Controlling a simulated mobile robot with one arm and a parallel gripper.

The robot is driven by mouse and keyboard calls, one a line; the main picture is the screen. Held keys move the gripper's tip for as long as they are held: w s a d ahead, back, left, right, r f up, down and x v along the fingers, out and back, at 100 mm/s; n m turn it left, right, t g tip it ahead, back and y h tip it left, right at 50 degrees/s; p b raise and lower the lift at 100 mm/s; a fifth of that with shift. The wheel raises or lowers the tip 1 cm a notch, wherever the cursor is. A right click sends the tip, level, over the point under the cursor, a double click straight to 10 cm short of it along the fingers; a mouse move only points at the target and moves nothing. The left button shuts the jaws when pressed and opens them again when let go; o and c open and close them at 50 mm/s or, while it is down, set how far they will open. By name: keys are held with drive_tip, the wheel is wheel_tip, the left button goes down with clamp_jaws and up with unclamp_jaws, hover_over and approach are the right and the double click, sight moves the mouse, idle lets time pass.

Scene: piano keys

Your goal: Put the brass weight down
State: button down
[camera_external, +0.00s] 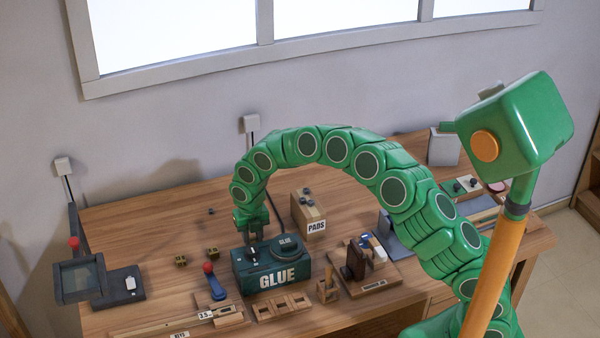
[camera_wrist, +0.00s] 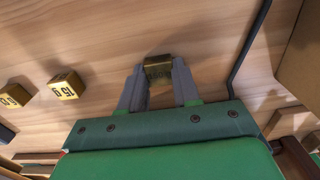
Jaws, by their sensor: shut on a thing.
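My gripper (camera_wrist: 158,80) is shut on a small brass weight (camera_wrist: 158,69), which sits between the grey fingertips over wooden tabletop in the wrist view. I cannot tell whether its underside touches the table. In the external view my gripper (camera_external: 254,238) points down at the green GLUE box (camera_external: 270,279), seemingly at its far side; the held weight is hidden there. Two more brass weights lie on the table to the left, one (camera_external: 213,253) nearer the GLUE box and one (camera_external: 181,260) further left. They also show left in the wrist view (camera_wrist: 66,86) (camera_wrist: 14,96).
A cardboard PADS box (camera_external: 308,215) stands right of my gripper. A dark cord (camera_wrist: 246,50) runs along the table between. A red-knobbed blue tool (camera_external: 215,284) stands left of the GLUE box. Bare tabletop (camera_external: 140,225) lies to the back left.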

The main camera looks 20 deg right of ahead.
sight(253, 240)
drive_tip(key=c, duration=0.8)
unclamp_jaws()
wheel_tip(253, 240, up, 12)
drive_tip(key=shift+r, duration=0.1)
